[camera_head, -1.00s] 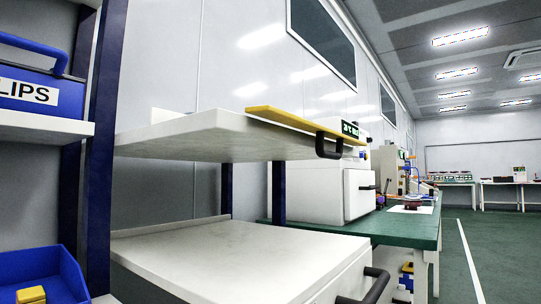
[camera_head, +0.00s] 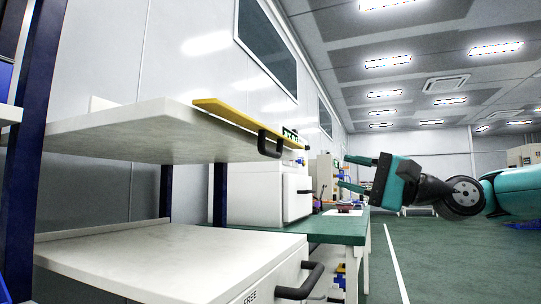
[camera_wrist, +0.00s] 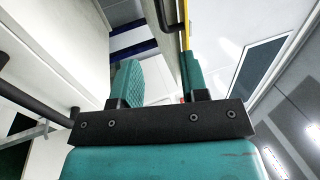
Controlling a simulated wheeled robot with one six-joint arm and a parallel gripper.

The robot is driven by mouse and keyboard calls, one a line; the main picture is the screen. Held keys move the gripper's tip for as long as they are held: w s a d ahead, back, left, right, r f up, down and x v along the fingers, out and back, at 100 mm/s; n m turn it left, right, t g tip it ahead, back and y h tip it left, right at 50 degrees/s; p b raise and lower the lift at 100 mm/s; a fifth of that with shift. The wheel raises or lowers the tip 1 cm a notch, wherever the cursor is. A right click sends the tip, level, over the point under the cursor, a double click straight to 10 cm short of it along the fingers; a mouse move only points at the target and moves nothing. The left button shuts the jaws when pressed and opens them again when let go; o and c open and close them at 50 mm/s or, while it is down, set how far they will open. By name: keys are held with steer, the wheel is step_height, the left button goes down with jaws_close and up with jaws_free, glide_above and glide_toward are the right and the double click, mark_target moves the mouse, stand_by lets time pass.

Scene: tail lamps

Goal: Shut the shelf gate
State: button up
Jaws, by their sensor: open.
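The shelf gate looks to be the yellow bar (camera_head: 240,123) along the front edge of the upper white shelf (camera_head: 130,130). A black handle (camera_head: 268,144) hangs at its far end. I cannot tell how far the gate stands open. My gripper (camera_head: 348,173) is open and empty, to the right of the handle and apart from it, its fingers pointing left. In the wrist view my gripper's fingers (camera_wrist: 163,82) are spread. The yellow bar (camera_wrist: 187,22) and a black handle (camera_wrist: 163,14) show beyond them, near the top.
Below is a white unit (camera_head: 170,262) with a black handle (camera_head: 302,281) sticking out. A dark blue post (camera_head: 28,150) stands at the left. A green bench (camera_head: 340,228) with a white box (camera_head: 262,192) lies behind. The green floor (camera_head: 440,265) at the right is clear.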

mark_target(274, 154)
steer(key=p+x, duration=1.5)
steer(key=x, duration=0.2)
steer(key=shift+a+f+p, duration=0.1)
steer(key=shift+a+p, duration=0.05)
steer(key=shift+p, duration=0.15)
steer(key=shift+c, duration=0.3)
jaws_close()
